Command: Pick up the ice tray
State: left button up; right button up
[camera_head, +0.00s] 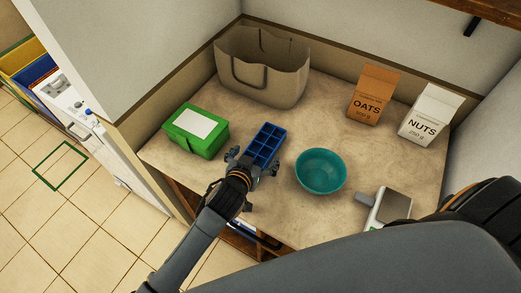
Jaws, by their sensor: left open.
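The blue ice tray (266,145) lies on the shelf top near its middle, a long tray with square compartments. My left gripper (254,161) comes in from the lower left and is at the near end of the tray. Its fingers are spread to either side of that end, open. The near end of the tray is partly covered by the gripper, and I cannot tell whether the fingers touch it. My right gripper is not in view; a large dark arm part of mine fills the lower right.
A green box (183,139) with a white label stands left of the tray, and a teal bowl (321,171) stands close on its right. A beige bag (262,80), an oats bag (370,97) and a nuts bag (428,118) stand behind. A grey-and-white device (391,207) lies front right.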

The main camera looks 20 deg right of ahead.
pick_arm(q)
jog(key=shift+f, duration=0.1)
jog(key=c, duration=1.5)
jog(key=shift+r, duration=0.2)
